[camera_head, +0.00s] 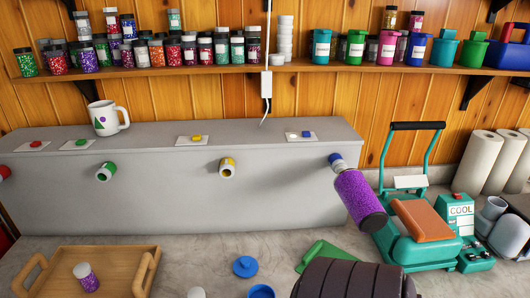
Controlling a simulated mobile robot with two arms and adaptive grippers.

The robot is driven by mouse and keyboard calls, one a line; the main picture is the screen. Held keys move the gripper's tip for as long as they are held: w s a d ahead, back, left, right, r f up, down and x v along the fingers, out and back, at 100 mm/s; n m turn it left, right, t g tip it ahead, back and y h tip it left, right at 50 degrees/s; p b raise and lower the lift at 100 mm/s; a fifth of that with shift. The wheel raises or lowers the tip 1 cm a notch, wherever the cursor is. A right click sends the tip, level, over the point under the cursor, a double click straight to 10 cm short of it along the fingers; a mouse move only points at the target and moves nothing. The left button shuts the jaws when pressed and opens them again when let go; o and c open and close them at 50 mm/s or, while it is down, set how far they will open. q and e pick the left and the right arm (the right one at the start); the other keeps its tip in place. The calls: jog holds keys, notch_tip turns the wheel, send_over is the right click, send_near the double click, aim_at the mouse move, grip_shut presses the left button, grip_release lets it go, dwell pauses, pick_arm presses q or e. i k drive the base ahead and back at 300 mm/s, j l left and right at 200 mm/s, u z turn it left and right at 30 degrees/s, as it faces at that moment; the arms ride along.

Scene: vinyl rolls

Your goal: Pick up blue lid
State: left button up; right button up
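A round blue lid (245,266) with a small raised knob lies flat on the grey countertop (200,262), near the bottom middle of the head view. Just below it, a round blue object (261,292) is cut off by the bottom edge; it looks like an open rim, but I cannot tell fully. Neither of my grippers is in view, and nothing visible touches the lid.
A wooden tray (152,268) holding a glitter jar (87,277) stands left. A large dark ribbed shape (350,282) fills the bottom right of centre, beside a green object (322,254). A teal press (415,235) stands right. A grey block (180,210) with nozzles stands behind.

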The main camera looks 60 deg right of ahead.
aim_at(244, 267)
jog(key=i+j+z, duration=0.15)
jog(key=z, duration=1.85)
jog(key=k+j+z, duration=0.1)
jog(key=j, duration=0.95)
